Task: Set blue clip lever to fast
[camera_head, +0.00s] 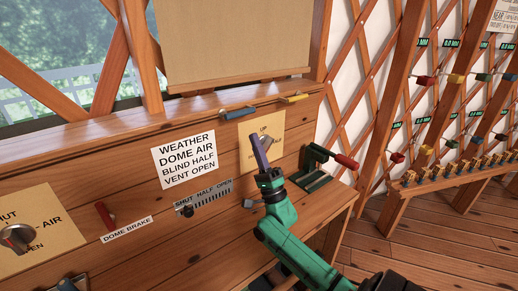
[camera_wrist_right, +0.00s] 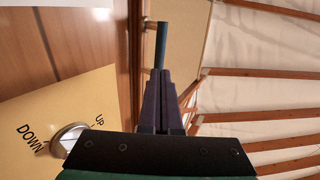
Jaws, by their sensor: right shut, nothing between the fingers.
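A blue clip lever (camera_head: 238,113) lies along the upper ledge of the wooden console, on a small metal pivot. In the right wrist view the blue lever (camera_wrist_right: 161,45) sticks out just beyond the fingertips, from a metal mount on the wood. My right gripper (camera_head: 256,144) is shut and empty, in front of the console below and right of the lever. Its dark fingers (camera_wrist_right: 160,74) are together and line up with the lever; I cannot tell whether they touch it. No fast marking is readable. My left gripper is not in view.
A yellow clip lever (camera_head: 294,98) sits farther right on the ledge. A yellow plate with a knob (camera_wrist_right: 68,138), marked up and down, is close beside the right gripper. A red-handled green clamp (camera_head: 344,161) stands to its right. A rack (camera_head: 460,175) stands at far right.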

